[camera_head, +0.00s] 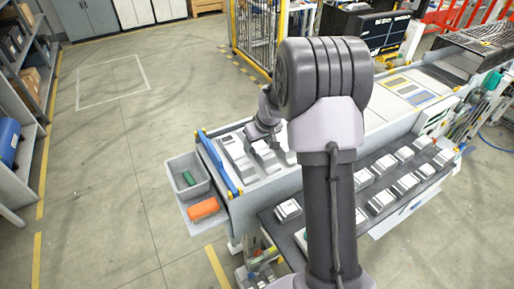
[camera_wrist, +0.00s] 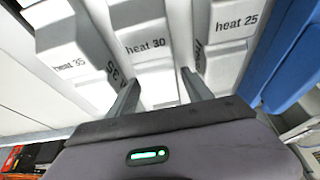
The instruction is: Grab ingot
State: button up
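Three pale grey ingots lie side by side in the wrist view, marked heat 35 (camera_wrist: 68,45), heat 30 (camera_wrist: 146,45) and heat 25 (camera_wrist: 230,23). My gripper (camera_wrist: 159,78) is open, with its two dark fingers spread on either side of the near end of the heat 30 ingot. I cannot tell whether the fingers touch it. In the head view my gripper (camera_head: 262,138) is low over the row of ingots at the left end of the workbench. One ingot (camera_head: 236,153) shows left of it; my arm hides part of the row.
A blue bar (camera_head: 219,162) edges the bench's left end. Beside it are a grey bin (camera_head: 173,163) with a green item and an orange item (camera_head: 203,209). More ingots (camera_head: 381,199) stand on a dark lower surface (camera_head: 270,217). The floor at left is clear.

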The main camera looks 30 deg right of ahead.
grip_shut()
jog(key=shift+r, duration=0.1)
jog(key=shift+w, duration=0.1)
